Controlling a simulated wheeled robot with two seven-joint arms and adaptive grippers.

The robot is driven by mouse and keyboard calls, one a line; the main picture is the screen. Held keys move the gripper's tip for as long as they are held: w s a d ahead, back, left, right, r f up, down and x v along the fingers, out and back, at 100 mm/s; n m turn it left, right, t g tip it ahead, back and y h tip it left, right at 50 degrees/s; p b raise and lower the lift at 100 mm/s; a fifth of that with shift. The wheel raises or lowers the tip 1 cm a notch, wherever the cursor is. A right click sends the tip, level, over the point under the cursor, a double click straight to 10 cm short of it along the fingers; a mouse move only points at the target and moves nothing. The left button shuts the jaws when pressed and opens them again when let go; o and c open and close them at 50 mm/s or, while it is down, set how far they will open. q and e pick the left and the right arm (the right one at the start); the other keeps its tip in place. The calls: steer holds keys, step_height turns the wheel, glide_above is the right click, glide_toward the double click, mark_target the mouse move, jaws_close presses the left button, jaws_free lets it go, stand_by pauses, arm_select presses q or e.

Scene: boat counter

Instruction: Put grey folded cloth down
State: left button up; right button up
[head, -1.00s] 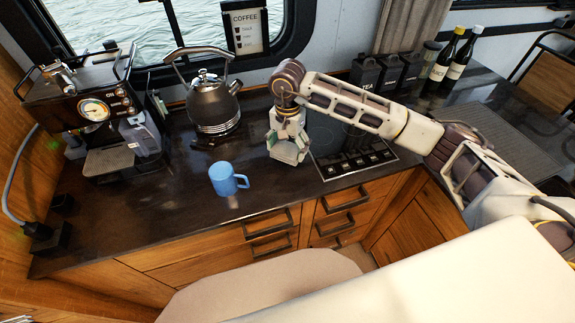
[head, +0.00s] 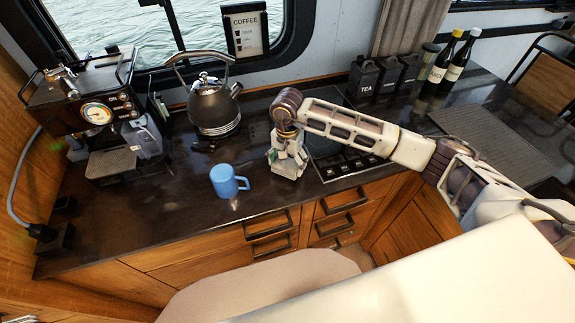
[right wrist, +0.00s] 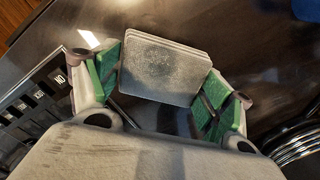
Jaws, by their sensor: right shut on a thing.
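The grey folded cloth (right wrist: 160,70) shows in the right wrist view as a flat layered block between the green finger pads. My right gripper (head: 288,168) is shut on it, low over the dark counter between the blue mug and the hob. In the right wrist view my right gripper (right wrist: 162,84) has a finger at each side of the cloth. In the head view the cloth is mostly hidden by the fingers, and I cannot tell whether it touches the counter. My left gripper is not in view.
A blue mug (head: 228,181) stands to the left of the gripper. A kettle (head: 213,108) stands behind it, and the hob (head: 345,160) lies to the right. The coffee machine (head: 95,110) is far left. The dark counter (head: 150,215) is bare near its front left.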

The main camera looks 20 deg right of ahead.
mark_target(287, 163)
step_height(287, 163, down, 2)
steer(key=shift+f, duration=0.15)
stand_by(0.4)
steer(key=o, duration=1.1)
steer(key=shift+c, duration=0.2)
steer(key=shift+r, duration=0.2)
steer(key=shift+r, duration=0.3)
step_height(287, 163, up, 9)
steer(key=shift+r+b, duration=0.15)
steer(key=shift+b, duration=1)
steer(key=shift+r, duration=1)
